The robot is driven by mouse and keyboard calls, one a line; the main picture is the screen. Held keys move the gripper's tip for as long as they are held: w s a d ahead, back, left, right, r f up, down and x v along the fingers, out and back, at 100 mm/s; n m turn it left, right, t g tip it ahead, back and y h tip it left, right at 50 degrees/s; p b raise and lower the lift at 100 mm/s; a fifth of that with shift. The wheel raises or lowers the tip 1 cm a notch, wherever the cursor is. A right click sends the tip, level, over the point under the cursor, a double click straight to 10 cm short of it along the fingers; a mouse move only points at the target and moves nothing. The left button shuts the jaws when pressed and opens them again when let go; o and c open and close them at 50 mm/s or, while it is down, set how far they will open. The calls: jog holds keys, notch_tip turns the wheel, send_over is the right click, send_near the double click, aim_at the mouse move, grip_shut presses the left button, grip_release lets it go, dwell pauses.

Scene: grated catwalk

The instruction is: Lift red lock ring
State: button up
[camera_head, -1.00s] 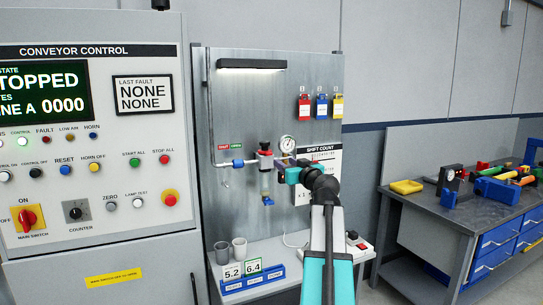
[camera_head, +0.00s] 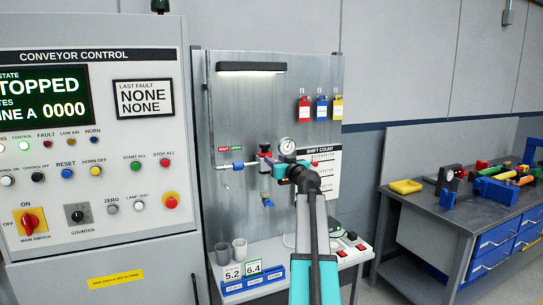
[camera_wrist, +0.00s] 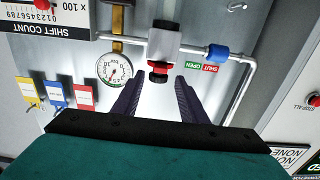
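The red lock ring (camera_wrist: 158,78) shows as a small red band on the dark knob of the pipe-mounted regulator (camera_wrist: 165,42) in the wrist view. My gripper (camera_wrist: 158,86) is open, with its two dark fingers on either side of the line towards the knob. The knob shows beyond and between the fingertips, and I see no contact. In the head view the regulator (camera_head: 265,149) is on the grey panel, and my gripper (camera_head: 275,163) reaches it from the lower right.
A pressure gauge (camera_wrist: 115,69) sits close beside the regulator. A blue fitting (camera_wrist: 218,53) and shut/open label are on the pipe's other side. Red, blue and yellow tags (camera_head: 321,108) hang above. Cups (camera_head: 239,248) stand on the shelf below.

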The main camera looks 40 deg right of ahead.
aim_at(271, 156)
jog(key=shift+p+x, duration=0.75)
jog(key=shift+x, duration=1.7)
jog(key=shift+c, duration=0.3)
grip_shut()
jog(key=shift+d, duration=0.1)
